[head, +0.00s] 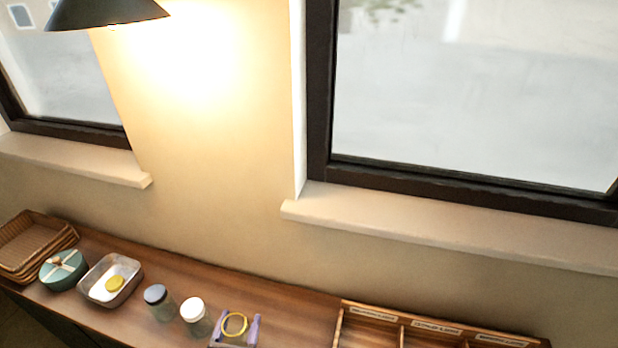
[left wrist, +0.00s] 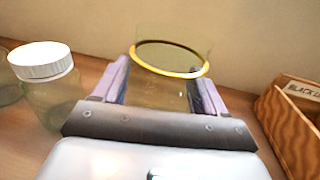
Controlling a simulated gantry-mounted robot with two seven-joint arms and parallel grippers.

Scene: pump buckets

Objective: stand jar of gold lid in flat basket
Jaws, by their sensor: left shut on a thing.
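My left gripper (head: 235,330) is shut on a clear glass jar with a gold rim (left wrist: 160,95), its purple fingers on either side of it. The jar looks upright and open-topped. Its base is hidden by the gripper, so I cannot tell whether it touches the counter. A round gold-yellow lid (head: 115,284) lies in a shallow metal tray (head: 92,270) at the left. A stack of flat brown wicker baskets (head: 33,242) stands at the far left; the top one looks empty. My right gripper is not in view.
A jar with a white lid (head: 193,310) stands just left of my gripper, with a dark-lidded jar (head: 156,295) beyond it. A teal round box (head: 63,270) sits between baskets and tray. A labelled wooden box (head: 403,326) is at right. The counter (head: 285,310) behind is clear.

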